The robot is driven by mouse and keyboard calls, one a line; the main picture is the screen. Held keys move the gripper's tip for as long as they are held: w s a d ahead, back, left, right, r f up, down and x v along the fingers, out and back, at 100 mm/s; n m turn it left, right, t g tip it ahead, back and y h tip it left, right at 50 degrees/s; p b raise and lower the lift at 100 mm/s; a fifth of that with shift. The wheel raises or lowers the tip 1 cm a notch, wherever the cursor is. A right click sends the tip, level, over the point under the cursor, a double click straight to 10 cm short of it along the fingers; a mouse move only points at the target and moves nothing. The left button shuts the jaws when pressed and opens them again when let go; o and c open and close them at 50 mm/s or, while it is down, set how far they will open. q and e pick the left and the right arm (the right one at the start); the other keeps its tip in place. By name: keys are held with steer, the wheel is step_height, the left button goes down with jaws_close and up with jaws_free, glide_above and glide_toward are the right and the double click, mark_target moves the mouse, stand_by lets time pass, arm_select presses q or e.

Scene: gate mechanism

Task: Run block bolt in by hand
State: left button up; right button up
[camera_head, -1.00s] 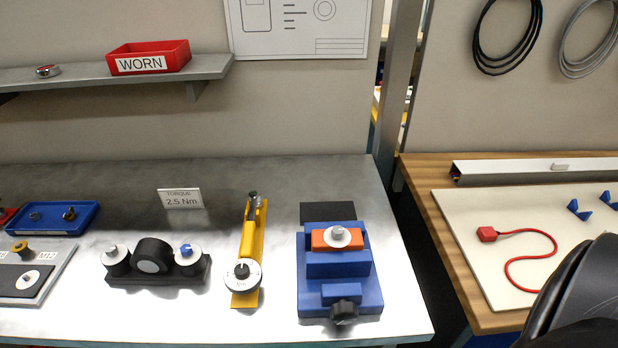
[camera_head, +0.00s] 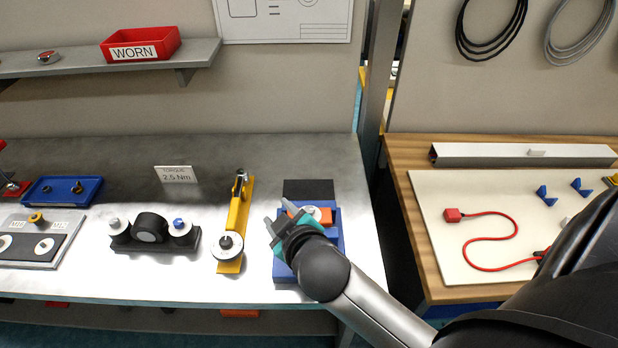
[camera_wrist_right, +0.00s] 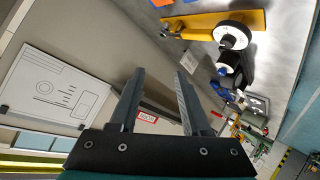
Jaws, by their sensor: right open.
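An orange block (camera_head: 326,215) sits in the blue vise (camera_head: 336,238) at the right of the metal bench. A bolt head on a pale washer (camera_head: 312,212) shows on top of the block. My right gripper (camera_head: 279,214) is open and empty, above the bench at the vise's left side. Its hand and wrist hide much of the vise, including its front. In the right wrist view my two fingers (camera_wrist_right: 160,75) stand apart with nothing between them. A small orange piece (camera_wrist_right: 161,2) shows at that view's top edge. My left gripper is not in view.
The yellow tool (camera_head: 238,220) with its white dial lies just left of my right gripper; it also shows in the wrist view (camera_wrist_right: 200,22). Further left are a black holder (camera_head: 150,232), a torque card (camera_head: 175,174) and a blue tray (camera_head: 62,190). A red WORN bin (camera_head: 141,46) sits on the shelf.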

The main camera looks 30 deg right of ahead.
steer(key=w+a+r+n+t+y, duration=0.1)
steer(key=w+a+r+n+t, duration=0.15)
steer(key=r, duration=0.35)
steer(key=w+a+r+n+t+y, duration=0.1)
steer(key=w+r+n+t, duration=0.15)
steer(key=w+r, duration=0.2)
steer(key=a+r+n+g+y, duration=0.1)
steer(key=a+r+n+y, duration=0.6)
steer(key=a+n+y, duration=0.7)
steer(key=n+g+h, duration=1.2)
steer(key=g+h, duration=0.2)
steer(key=g, duration=0.2)
glide_above(309, 209)
step_height(309, 209, down, 18)
steer(key=shift+f, duration=0.1)
step_height(309, 209, down, 4)
steer(key=b, duration=0.3)
steer(key=shift+f, duration=0.2)
steer(key=shift+r, duration=0.1)
